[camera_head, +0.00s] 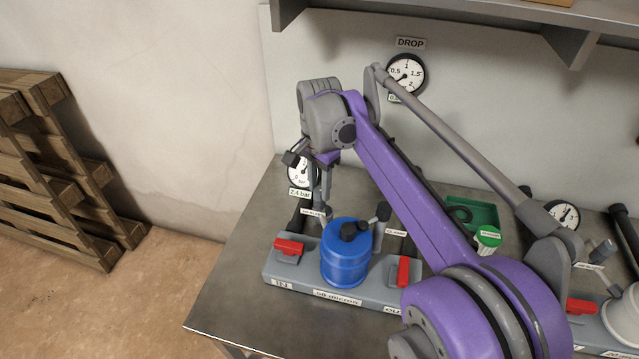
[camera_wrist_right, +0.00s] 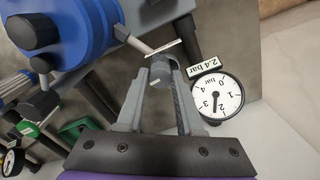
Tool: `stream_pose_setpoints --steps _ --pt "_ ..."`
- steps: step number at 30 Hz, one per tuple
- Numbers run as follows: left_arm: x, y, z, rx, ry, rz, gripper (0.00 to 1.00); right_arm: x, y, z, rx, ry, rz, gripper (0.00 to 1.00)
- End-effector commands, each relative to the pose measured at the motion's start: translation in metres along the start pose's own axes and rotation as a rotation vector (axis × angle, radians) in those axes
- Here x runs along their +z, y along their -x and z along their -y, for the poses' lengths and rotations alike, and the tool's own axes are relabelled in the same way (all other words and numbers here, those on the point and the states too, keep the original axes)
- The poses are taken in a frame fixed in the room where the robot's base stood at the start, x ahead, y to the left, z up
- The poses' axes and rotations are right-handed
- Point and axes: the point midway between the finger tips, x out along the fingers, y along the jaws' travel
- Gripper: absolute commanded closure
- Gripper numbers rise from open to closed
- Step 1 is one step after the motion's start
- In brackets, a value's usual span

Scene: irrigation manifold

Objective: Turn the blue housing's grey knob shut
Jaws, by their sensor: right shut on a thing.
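The blue housing (camera_head: 345,268) stands upright on a grey manifold base (camera_head: 317,296), with a black cap (camera_head: 349,231) on top; it also shows in the wrist view (camera_wrist_right: 75,35). A grey knob (camera_wrist_right: 160,72) on a thin stem sticks out from the housing's side. My right gripper (camera_wrist_right: 158,80) is shut on this knob, one finger on each side. In the head view my right gripper (camera_head: 322,205) reaches down behind the housing's left side, and the knob is mostly hidden there. My left gripper is not in view.
Red levers (camera_head: 289,247) (camera_head: 403,271) sit on the base on both sides of the housing. A gauge (camera_wrist_right: 215,97) labelled 2.4 bar is close beside my right gripper.

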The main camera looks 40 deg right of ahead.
Motion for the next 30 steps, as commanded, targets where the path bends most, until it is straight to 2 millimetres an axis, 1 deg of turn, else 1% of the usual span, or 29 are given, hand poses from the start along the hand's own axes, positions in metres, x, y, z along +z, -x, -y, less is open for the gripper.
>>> stream_pose_setpoints --steps 12,30 --pt "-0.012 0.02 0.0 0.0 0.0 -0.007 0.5 0.0 0.002 0.0 -0.001 0.359 -0.001 1.0" --pt "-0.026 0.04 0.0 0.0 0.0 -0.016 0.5 0.0 0.002 0.0 -0.001 0.928 -0.001 1.0"
